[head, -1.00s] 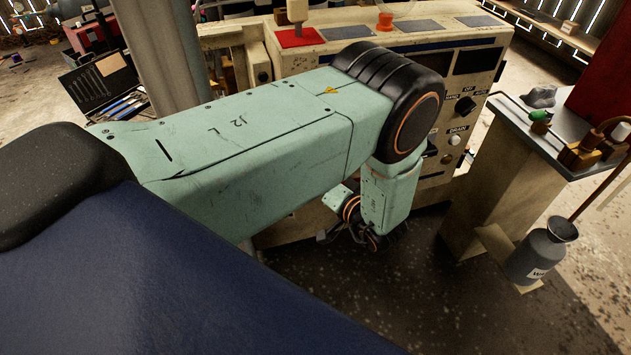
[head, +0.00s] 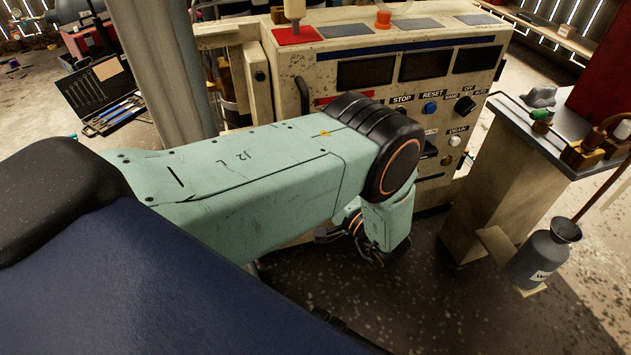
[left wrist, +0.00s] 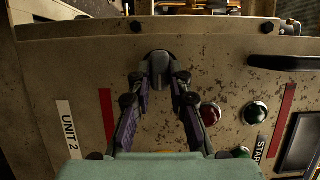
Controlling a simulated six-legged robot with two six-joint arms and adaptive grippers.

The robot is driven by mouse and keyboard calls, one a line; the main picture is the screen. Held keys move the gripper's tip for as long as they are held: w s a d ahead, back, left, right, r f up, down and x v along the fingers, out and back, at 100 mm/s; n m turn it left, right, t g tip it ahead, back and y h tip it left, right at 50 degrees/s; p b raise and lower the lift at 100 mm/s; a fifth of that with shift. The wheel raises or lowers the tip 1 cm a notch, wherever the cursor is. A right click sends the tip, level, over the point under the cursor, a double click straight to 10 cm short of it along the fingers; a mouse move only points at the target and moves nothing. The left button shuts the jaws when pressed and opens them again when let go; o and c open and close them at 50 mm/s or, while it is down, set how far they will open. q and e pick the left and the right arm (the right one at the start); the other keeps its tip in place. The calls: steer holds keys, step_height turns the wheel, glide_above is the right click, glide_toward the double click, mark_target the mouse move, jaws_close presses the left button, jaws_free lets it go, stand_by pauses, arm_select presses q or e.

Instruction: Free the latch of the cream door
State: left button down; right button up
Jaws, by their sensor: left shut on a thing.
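The cream door (left wrist: 75,85) fills most of the left wrist view, with a worn, speckled face. A dark rounded latch (left wrist: 160,58) sits near its top middle in that view. My left gripper (left wrist: 160,72) has its fingers drawn together on this latch; the fingertips cover part of it. Whether the latch has turned cannot be told. My right gripper is not in view.
Dark floor (head: 430,300) lies clear in front.

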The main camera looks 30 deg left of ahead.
arm_select(q)
steer(key=shift+w+a+r, duration=0.15)
steer(key=shift+a+r, duration=0.05)
steer(key=shift+r, duration=0.05)
steer(key=c, duration=1.4)
jaws_free()
steer(key=shift+o, duration=0.9)
steer(key=shift+f, duration=0.15)
steer(key=shift+d+f, duration=0.1)
